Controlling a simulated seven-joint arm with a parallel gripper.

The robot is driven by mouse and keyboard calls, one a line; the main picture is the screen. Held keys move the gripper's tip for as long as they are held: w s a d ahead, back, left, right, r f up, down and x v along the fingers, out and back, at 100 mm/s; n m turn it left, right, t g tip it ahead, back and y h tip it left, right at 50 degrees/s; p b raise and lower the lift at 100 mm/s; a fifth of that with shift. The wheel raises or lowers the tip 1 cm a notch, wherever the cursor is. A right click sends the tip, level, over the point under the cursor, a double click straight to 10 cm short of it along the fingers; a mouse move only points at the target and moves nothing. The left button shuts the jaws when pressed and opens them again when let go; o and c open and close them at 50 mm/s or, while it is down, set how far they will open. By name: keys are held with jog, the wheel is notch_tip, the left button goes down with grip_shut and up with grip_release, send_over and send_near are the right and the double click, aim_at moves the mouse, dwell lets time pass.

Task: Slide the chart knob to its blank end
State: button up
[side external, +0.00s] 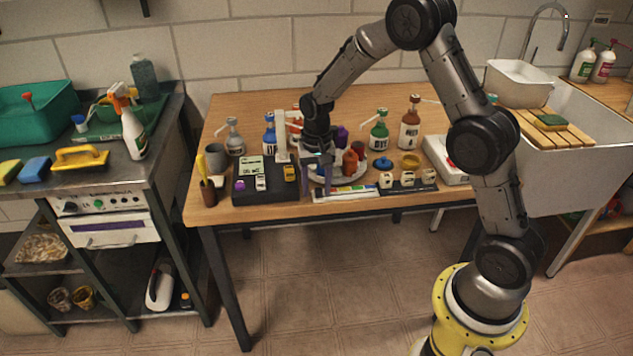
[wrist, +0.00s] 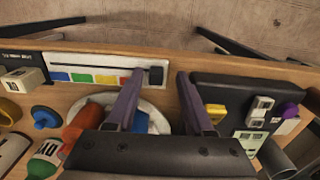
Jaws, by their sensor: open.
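The chart is a white strip (wrist: 92,66) with a row of coloured squares and a dark slot along it. It lies near the table's front edge and also shows in the side view (side external: 350,193). The dark chart knob (wrist: 156,76) is at the strip's right end in the wrist view, beyond the red square. My gripper (wrist: 159,78) is open, with its two fingers on either side of the knob in that view. I cannot tell whether either finger touches it. In the side view my gripper (side external: 317,180) points down at the strip's left end, where the knob is hidden.
A black panel (side external: 250,195) with small switches stands close to the left of my gripper in the side view. A round white tray (side external: 341,174) with bottles is just behind the strip. A dark stand (side external: 408,188) with white blocks is to the right.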

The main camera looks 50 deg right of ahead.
notch_tip(320, 180, up, 14)
dwell(0.5)
jog(key=shift+f, duration=0.1)
notch_tip(320, 180, up, 7)
jog(key=t, duration=0.2)
send_over(317, 189)
jog(key=s+a, duration=0.2)
jog(key=s, duration=0.1)
jog(key=s+a+r+n+t, duration=0.2)
jog(key=s+a+r+n, duration=0.15)
jog(key=s+r, duration=0.45)
jog(key=s+a+f+n, duration=0.1)
jog(key=s+f, duration=0.3)
jog(key=s, duration=0.4)
jog(key=s+f+n+t, duration=0.1)
jog(key=s+f+n, duration=0.3)
jog(key=s, duration=0.3)
jog(key=shift+s+a+t, duration=0.3)
jog(key=shift+s+a, duration=0.1)
jog(key=shift+n, duration=0.25)
